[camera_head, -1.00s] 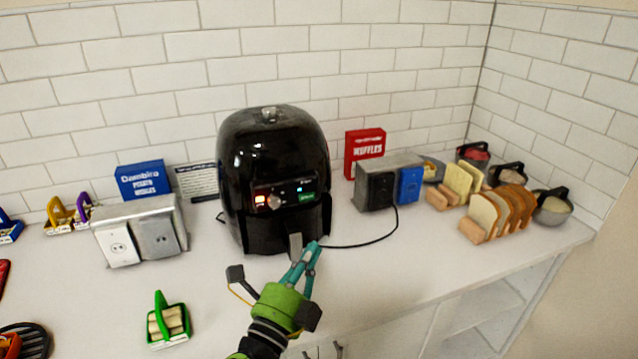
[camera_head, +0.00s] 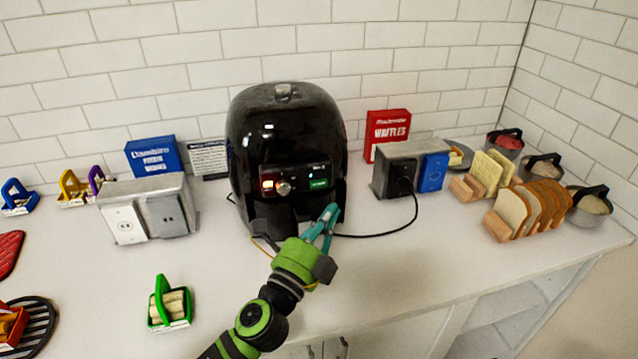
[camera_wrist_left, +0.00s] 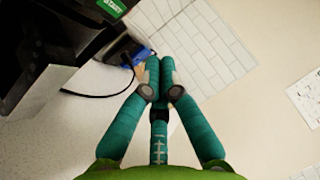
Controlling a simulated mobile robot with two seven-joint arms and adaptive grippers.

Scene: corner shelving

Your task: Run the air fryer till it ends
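The black air fryer (camera_head: 285,125) stands on the counter against the tiled wall. Its front panel has a lit orange-red display (camera_head: 268,184), a round knob (camera_head: 284,187) and a green start button (camera_head: 319,183). My left gripper (camera_head: 332,208) is in front of the fryer, with its teal fingertips just below and right of the start button. In the left wrist view, its fingers (camera_wrist_left: 158,80) are closed together with nothing visible between them. The start button (camera_wrist_left: 112,6) is at the top edge there, apart from the fingers. The fryer's lower front is partly hidden by my gripper. My right gripper is not in view.
An outlet box (camera_head: 394,173) with a black cord (camera_head: 385,232) stands to the fryer's right, and another outlet box (camera_head: 152,212) to its left. Bread racks (camera_head: 525,207) stand farther right. A green-handled basket (camera_head: 170,305) sits front left.

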